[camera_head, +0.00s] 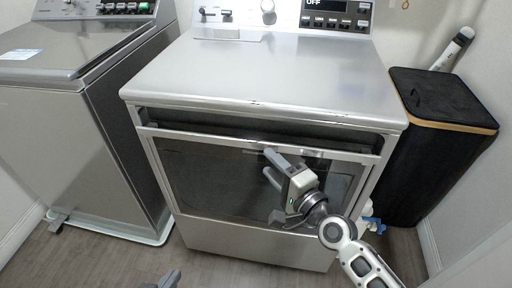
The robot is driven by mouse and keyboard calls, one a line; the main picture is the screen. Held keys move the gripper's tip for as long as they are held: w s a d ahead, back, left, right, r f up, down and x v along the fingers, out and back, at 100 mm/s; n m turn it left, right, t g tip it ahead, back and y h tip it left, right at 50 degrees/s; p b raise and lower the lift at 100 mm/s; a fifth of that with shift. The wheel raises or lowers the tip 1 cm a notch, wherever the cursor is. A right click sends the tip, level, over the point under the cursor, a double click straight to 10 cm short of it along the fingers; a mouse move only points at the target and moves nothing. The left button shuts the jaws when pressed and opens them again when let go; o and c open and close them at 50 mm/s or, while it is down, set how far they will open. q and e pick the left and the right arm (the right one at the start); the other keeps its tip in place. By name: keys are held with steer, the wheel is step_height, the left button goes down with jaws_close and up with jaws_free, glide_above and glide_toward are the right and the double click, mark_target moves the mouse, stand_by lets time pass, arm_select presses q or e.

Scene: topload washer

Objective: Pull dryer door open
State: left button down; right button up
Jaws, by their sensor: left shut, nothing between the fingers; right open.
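The dryer (270,75) is the silver machine in the middle of the head view. Its door (215,180) has a dark window in a silver frame on the front face. A dark gap (250,126) runs along the top of the door, above its light top rail; I cannot tell how far the door stands out. My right gripper (267,162) is open in front of the door, with its fingertips close to the top rail; contact is unclear. My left gripper (170,279) is shut and empty at the bottom edge, low in front of the dryer, mostly cut off.
A grey top-load washer (90,130) stands to the left. A black hamper (435,150) with a wooden rim stands close on the right, with a white rolled or tubular object (455,47) behind it. Wooden floor (110,262) is free in front.

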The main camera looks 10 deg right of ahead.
mark_target(252, 146)
steer(key=x, duration=0.7)
